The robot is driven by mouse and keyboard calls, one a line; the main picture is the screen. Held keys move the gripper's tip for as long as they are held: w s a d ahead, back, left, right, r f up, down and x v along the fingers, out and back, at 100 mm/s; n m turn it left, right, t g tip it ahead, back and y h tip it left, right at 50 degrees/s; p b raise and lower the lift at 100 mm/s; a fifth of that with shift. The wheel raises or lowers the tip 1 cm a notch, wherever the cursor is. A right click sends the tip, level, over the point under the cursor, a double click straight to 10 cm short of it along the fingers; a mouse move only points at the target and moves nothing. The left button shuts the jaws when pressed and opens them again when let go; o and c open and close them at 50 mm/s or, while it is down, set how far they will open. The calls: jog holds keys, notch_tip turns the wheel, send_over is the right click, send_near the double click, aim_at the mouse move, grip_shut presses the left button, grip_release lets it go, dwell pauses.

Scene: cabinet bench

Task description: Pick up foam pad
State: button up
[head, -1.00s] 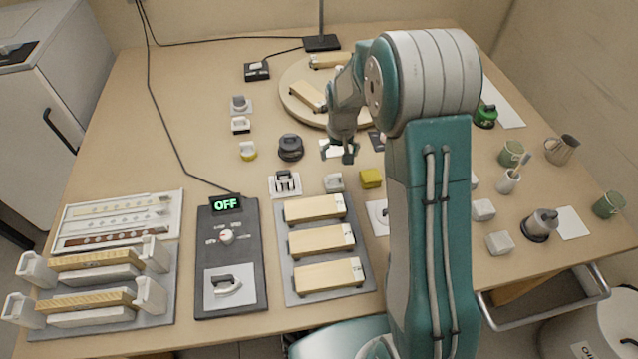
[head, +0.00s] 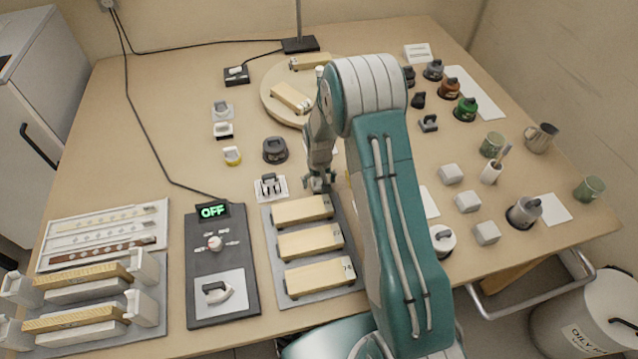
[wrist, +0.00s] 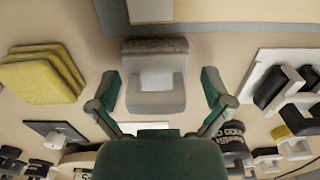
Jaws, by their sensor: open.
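My gripper (wrist: 160,88) is open, with one finger on each side of a small grey block (wrist: 155,102) that has a pale middle and a darker, rough edge. I cannot tell whether the fingers touch it. A stack of yellow, sponge-like pads (wrist: 40,72) lies to the left in the wrist view. The pictures do not settle which of these is the foam pad. In the head view my gripper (head: 319,183) points down just behind the back wooden-topped block, and it hides the grey block. My arm largely hides the yellow stack there.
A grey tray with wooden-topped blocks (head: 312,240) lies close in front of my gripper. A white plate with black clips (head: 270,187) is at its left. A black control panel (head: 222,265) reads OFF. A round wooden board (head: 275,95) is behind.

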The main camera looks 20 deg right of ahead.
jog(key=shift+d+f, duration=0.2)
jog(key=shift+f, duration=0.05)
jog(key=shift+a, duration=0.1)
jog(key=c, duration=0.8)
jog(key=shift+c, duration=0.2)
jog(key=shift+r, duration=0.1)
jog(key=shift+r, duration=0.25)
notch_tip(320, 180, up, 2)
jog(key=shift+r, duration=0.1)
jog(key=s+d+r, duration=0.3)
jog(key=s+r, duration=0.7)
jog(key=s, duration=0.3)
jog(key=shift+s, duration=0.35)
